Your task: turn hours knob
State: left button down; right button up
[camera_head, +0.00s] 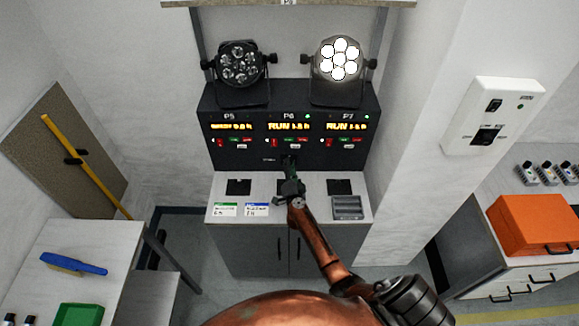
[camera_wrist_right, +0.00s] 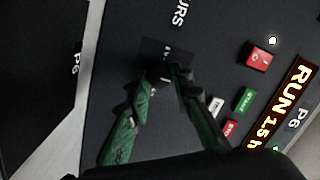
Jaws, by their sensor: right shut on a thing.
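The hours knob (camera_wrist_right: 163,72) is a small dark knob on a dark square of the black control panel (camera_head: 240,160), beside a partly visible label ending in "URS". My right gripper (camera_wrist_right: 165,82), with green fingers, is shut on it in the right wrist view. In the head view my right gripper (camera_head: 290,168) reaches up to the lower middle of the panel, below the P6 display (camera_head: 289,126), and hides the knob there. The P6 display reads "RUN 1.5 h" in the right wrist view (camera_wrist_right: 283,100). My left gripper is not in view.
Two par cans stand on the panel: the left one (camera_head: 240,65) is dark, the right one (camera_head: 339,60) is lit white. Red, green and white buttons sit close to my fingers (camera_wrist_right: 243,101). A light cabinet top (camera_head: 260,187) lies below. An orange case (camera_head: 540,225) stands far right.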

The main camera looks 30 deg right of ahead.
jog(key=shift+m, duration=0.3)
grip_shut()
jog(key=m, duration=0.1)
jog(key=m+b, duration=0.1)
jog(key=m, duration=0.1)
jog(key=shift+f+m, duration=0.25)
jog(key=shift+m, duration=0.15)
jog(key=m+b, duration=0.1)
jog(key=m, duration=0.1)
jog(key=m+b, duration=0.1)
jog(key=m, duration=0.1)
jog(key=shift+a+f+m+t+h+b, duration=0.1)
jog(key=shift+m+t+h+b, duration=0.2)
jog(key=shift+m+h, duration=0.1)
jog(key=m+b, duration=0.2)
jog(key=m, duration=0.2)
jog(key=shift+f+m+h, duration=0.1)
jog(key=shift+m+h, duration=0.2)
jog(key=shift+m, duration=0.1)
jog(key=shift+a+m+h+b, duration=0.1)
jog(key=shift+m+h+b, duration=0.45)
jog(key=shift+m, duration=1.95)
jog(key=shift+y, duration=0.25)
